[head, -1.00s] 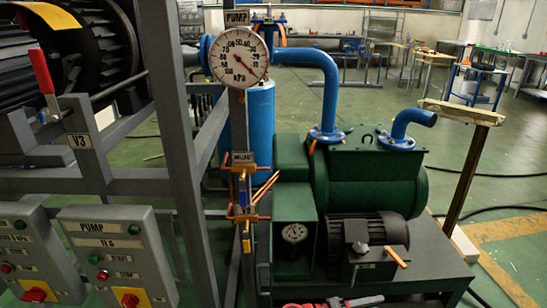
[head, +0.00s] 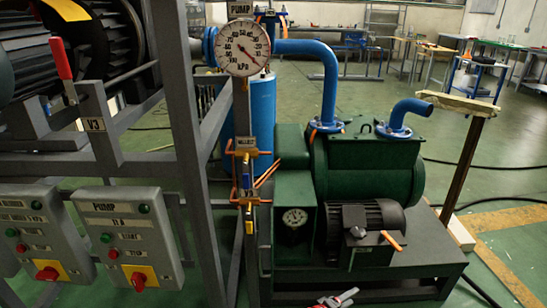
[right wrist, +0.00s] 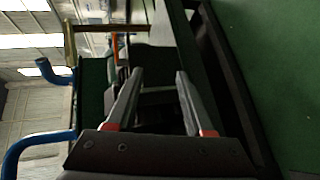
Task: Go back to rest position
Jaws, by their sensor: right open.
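My right gripper (head: 336,298) shows only in part at the bottom edge of the head view, in front of the green pump's base frame. In the right wrist view its two grey fingers (right wrist: 160,80) stand apart with nothing between them. The wrist picture is turned on its side, with the green pump (right wrist: 93,95) and blue pipes (right wrist: 38,140) to the left of the fingers. Whether the fingers are close to the pump frame is hard to tell. My left gripper is not in view.
The green pump (head: 365,170) stands on a dark frame (head: 440,268). A round kPa gauge (head: 243,47) tops a post with valves to its left. Control boxes (head: 128,235) and a red-handled valve (head: 62,60) are at left. Green floor (head: 500,150) is open at right.

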